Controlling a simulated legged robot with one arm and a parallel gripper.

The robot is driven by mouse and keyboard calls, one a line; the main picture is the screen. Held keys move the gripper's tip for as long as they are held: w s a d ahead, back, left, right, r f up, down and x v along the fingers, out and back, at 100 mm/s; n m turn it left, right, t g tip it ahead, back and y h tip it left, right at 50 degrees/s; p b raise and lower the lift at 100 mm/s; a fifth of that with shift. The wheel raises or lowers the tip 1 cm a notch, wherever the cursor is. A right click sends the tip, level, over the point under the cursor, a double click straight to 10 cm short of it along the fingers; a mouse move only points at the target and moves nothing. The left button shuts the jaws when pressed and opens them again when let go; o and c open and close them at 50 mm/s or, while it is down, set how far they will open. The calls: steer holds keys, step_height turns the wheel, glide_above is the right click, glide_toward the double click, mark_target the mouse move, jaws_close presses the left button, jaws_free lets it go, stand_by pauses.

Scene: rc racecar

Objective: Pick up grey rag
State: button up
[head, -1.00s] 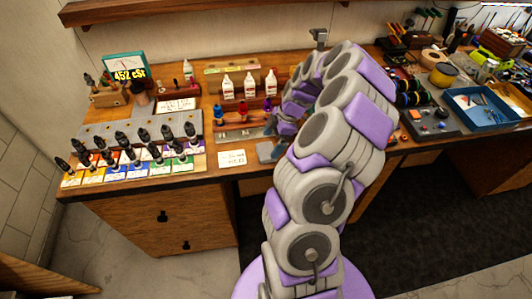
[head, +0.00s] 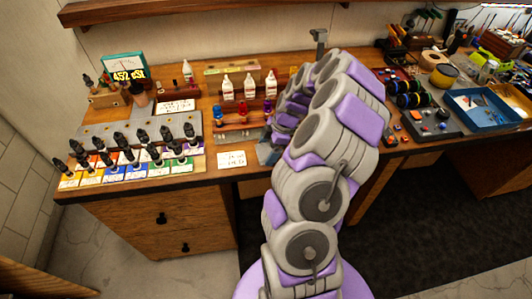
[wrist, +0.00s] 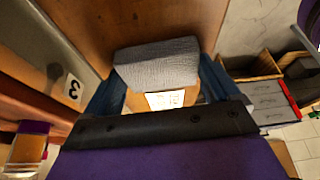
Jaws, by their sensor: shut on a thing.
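The grey rag (wrist: 157,64) is a folded, ribbed cloth in the wrist view. It lies between the two blue fingers of my gripper (wrist: 160,84), which is shut on it. Its lower side is partly out of sight. In the head view my gripper (head: 267,152) is near the front edge of the wooden workbench (head: 200,182), just right of a white card (head: 232,159). My arm covers much of that spot, and I cannot make out the rag there.
Several bottles (head: 250,87) stand behind the gripper. A row of dark-handled tools (head: 135,150) stands on coloured cards at left. A blue tray (head: 485,105) and other items crowd the right. A wooden shelf (head: 200,10) runs above.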

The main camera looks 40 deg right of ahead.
mark_target(262, 152)
steer(key=shift+r+p, duration=0.55)
steer(key=shift+r, duration=1.25)
steer(key=s+a+p, duration=0.1)
steer(key=s+a, duration=0.3)
steer(key=s, duration=0.2)
steer(key=s+a+r+p, duration=0.1)
steer(key=s+a, duration=0.3)
steer(key=s, duration=0.3)
steer(key=shift+s+a+r, duration=0.2)
steer(key=shift+s+a, duration=0.1)
